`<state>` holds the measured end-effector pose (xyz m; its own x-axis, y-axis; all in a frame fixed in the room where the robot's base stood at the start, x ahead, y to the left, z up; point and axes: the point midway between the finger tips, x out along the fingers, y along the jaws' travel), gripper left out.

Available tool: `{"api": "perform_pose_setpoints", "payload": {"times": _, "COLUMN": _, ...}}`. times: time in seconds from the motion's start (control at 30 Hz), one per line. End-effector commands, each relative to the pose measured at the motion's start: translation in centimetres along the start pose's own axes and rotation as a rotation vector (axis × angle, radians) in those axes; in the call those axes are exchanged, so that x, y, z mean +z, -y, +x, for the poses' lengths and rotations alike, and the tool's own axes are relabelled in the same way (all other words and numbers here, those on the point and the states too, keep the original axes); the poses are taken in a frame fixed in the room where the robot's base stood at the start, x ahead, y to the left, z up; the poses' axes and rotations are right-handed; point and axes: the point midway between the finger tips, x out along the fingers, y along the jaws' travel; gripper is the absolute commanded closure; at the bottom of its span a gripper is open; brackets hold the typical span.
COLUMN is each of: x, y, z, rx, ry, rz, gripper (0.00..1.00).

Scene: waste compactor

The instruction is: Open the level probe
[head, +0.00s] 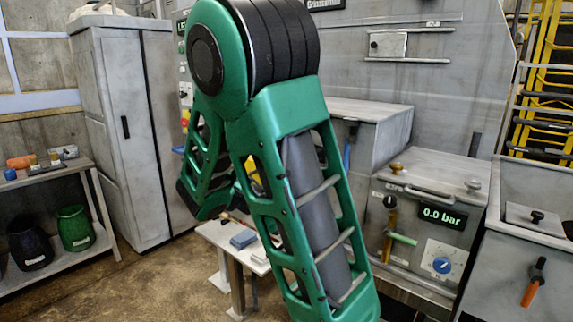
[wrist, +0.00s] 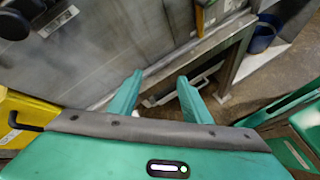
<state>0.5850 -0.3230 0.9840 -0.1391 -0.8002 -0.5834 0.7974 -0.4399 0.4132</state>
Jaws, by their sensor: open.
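My gripper (wrist: 160,76) shows in the wrist view as two green fingers, spread apart with nothing between them. They point at the lower edge of a grey metal panel (wrist: 110,55). I cannot pick out the level probe for certain in either view. In the head view, a dark display (head: 181,27) with green letters starting "LE" is partly hidden behind my green arm. The arm also hides what lies below and right of that display, and I cannot see my fingers there.
A grey cabinet (head: 112,130) stands at left beside a shelf with bins (head: 75,228). A small table (head: 222,232) is behind my arm. A pressure panel (head: 442,214) reads 0.0 bar at right. In the wrist view, a black knob (wrist: 14,25) and yellow object (wrist: 30,118) are at left.

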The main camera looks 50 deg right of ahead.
Motion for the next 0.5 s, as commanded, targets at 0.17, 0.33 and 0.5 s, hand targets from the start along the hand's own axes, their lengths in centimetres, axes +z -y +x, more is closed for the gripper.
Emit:
{"api": "perform_pose_setpoints", "payload": {"times": 0.17, "x": 0.5, "y": -6.1, "z": -5.0, "rx": 0.231, "ry": 0.248, "rz": -0.319, "gripper": 0.56}}
{"api": "perform_pose_setpoints", "payload": {"times": 0.33, "x": 1.0, "y": -9.5, "z": -10.1, "rx": 0.356, "ry": 0.443, "rz": -0.510, "gripper": 0.56}}
{"api": "perform_pose_setpoints", "payload": {"times": 0.5, "x": 1.2, "y": -10.8, "z": -12.7, "rx": 0.401, "ry": 0.536, "rz": -0.586, "gripper": 0.56}}
